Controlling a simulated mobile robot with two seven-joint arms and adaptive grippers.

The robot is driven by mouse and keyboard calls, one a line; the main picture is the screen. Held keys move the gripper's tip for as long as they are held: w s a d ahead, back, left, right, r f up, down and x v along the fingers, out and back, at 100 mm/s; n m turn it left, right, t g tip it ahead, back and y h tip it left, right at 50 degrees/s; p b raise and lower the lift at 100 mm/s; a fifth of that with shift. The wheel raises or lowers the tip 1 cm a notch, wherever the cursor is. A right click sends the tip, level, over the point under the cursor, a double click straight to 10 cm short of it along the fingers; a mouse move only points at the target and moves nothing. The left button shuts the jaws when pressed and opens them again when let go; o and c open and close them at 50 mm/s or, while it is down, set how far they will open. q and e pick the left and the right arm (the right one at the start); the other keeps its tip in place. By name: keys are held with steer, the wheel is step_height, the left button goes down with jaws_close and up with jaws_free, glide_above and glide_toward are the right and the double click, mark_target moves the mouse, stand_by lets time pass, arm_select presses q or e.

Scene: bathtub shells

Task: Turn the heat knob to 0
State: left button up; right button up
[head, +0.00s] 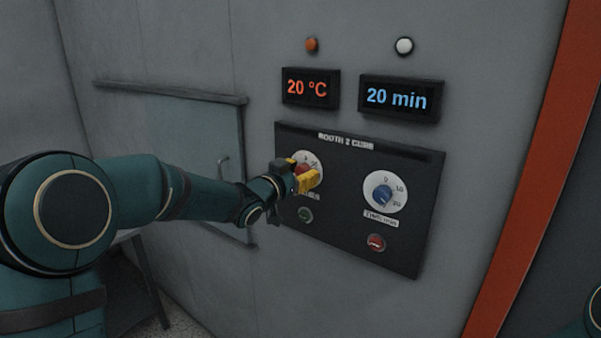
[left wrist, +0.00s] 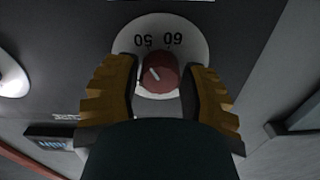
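The heat knob (head: 302,168) is red and sits on a white dial on the dark control panel (head: 408,250). In the left wrist view the knob (left wrist: 160,74) has a pale pointer line, and the upside-down numbers 50 and 60 show on its dial (left wrist: 150,28). My left gripper (head: 304,178) is at the dial, with its yellow fingers on either side of the knob. In the left wrist view a gap shows between each finger and the knob, so it looks open around it. The heat display (head: 311,88) reads 20 °C. My right gripper is not in view.
A blue time knob (head: 382,194) is right of the heat knob, below a display (head: 400,97) reading 20 min. A green button (head: 305,214) and a red button (head: 376,242) sit low on the panel. Two lamps are above the displays.

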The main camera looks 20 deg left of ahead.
arm_select(q)
jaws_close()
